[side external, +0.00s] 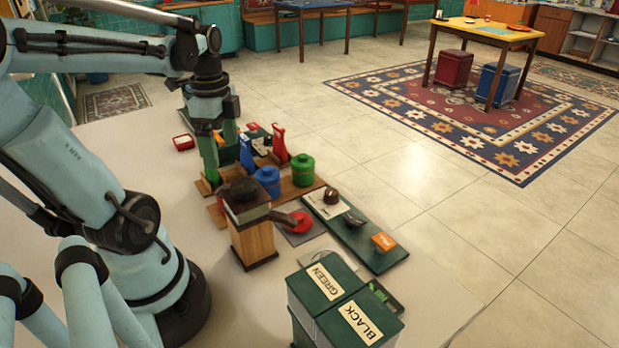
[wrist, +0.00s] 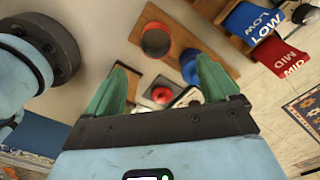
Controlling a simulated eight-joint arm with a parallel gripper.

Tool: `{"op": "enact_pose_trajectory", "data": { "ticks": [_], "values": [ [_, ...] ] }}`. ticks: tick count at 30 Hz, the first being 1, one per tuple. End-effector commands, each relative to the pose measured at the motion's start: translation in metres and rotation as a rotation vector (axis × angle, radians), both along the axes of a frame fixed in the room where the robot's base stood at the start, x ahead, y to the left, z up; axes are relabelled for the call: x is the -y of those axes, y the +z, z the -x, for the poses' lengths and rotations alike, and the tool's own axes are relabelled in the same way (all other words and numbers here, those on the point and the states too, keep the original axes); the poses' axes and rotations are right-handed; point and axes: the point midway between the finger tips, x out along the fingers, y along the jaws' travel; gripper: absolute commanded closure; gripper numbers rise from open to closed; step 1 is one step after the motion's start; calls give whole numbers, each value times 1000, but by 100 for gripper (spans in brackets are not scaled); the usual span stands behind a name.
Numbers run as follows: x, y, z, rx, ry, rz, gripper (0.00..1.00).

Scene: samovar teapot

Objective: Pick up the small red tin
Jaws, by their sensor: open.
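A small red round thing (side external: 300,222), which looks like the small red tin, sits on a dark grey mat in the side view, right of a wooden box with a dark top. A red round thing also shows in the wrist view (wrist: 161,96), framed between my fingers and farther away; it looks like the same one. My gripper (side external: 212,170) is open and empty, pointing down behind the wooden box in the side view. Its green fingers stand wide apart in the wrist view (wrist: 162,85). The exact fingertip height is hard to tell.
The wooden box (side external: 253,242) stands close to my gripper. A blue tin (side external: 267,182) and a green tin (side external: 302,170) stand on a wooden board. Blue LOW and red MID signs (wrist: 250,22) are beyond. A dark green tray (side external: 360,240) and GREEN and BLACK boxes (side external: 345,300) lie right.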

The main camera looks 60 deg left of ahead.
Motion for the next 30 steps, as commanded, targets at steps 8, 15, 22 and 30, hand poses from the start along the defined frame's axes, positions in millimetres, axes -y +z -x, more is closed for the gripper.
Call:
{"op": "enact_pose_trajectory", "data": {
  "ticks": [8,15,22,30],
  "values": [
    [0,-28,0,1,0,-1,13],
    [0,-56,0,1,0,-1,13],
    [1,-68,0,1,0,-1,13],
    [4,-84,2,1,0,-1,13]
  ]
}}
